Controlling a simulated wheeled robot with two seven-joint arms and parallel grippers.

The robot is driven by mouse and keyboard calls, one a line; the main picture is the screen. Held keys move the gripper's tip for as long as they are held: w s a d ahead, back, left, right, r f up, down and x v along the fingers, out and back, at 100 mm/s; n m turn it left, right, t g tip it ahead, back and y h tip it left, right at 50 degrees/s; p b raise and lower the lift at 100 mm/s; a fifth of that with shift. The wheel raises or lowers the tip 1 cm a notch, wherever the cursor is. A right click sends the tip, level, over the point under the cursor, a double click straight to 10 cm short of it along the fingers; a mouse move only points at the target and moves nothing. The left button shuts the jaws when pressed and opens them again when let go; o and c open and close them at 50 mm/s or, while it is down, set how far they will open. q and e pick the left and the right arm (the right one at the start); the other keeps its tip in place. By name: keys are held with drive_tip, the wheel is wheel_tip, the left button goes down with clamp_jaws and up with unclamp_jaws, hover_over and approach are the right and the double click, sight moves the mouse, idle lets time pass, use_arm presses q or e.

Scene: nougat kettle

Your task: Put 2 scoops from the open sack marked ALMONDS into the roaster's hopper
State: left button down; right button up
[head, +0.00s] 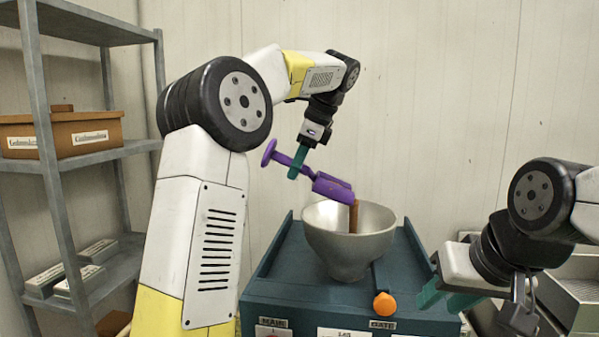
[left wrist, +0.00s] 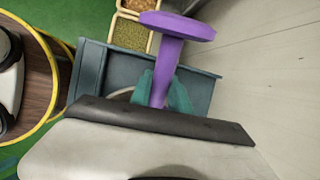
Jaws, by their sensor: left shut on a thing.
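My left gripper (head: 298,166) is shut on the handle of a purple scoop (head: 331,188). It holds the scoop tilted above the roaster's hopper, a metal bowl (head: 335,266). A brown stream (head: 353,216) runs from the scoop's low end down into the bowl. The bowl sits on the teal roaster (head: 280,275); its inside is mostly hidden. In the left wrist view the teal fingers grip the purple handle (left wrist: 166,70). My right gripper (head: 447,297) is open and empty, right of the roaster. No sack marked ALMONDS shows in either view.
An orange knob (head: 385,304) is on the roaster's front, above several labels. A grey shelf (head: 75,165) with a labelled brown box (head: 65,134) stands at the left. The left wrist view shows filled containers (left wrist: 130,35) beyond the roaster and a yellow-edged round thing (left wrist: 45,85) at left.

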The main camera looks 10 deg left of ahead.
use_arm(q)
drive_tip(key=d+r+y, duration=0.2)
drive_tip(key=d+y, duration=0.1)
drive_tip(key=d+r+y, duration=0.1)
drive_tip(key=d+r, duration=0.1)
drive_tip(key=shift+w+d+r+m+y, duration=0.1)
drive_tip(key=shift+w+d+m+y, duration=0.1)
drive_tip(key=shift+w+m+y, duration=0.15)
drive_tip(key=shift+d+r+y, duration=1.6)
drive_tip(key=shift+d+y, duration=0.1)
drive_tip(key=shift+y, duration=0.15)
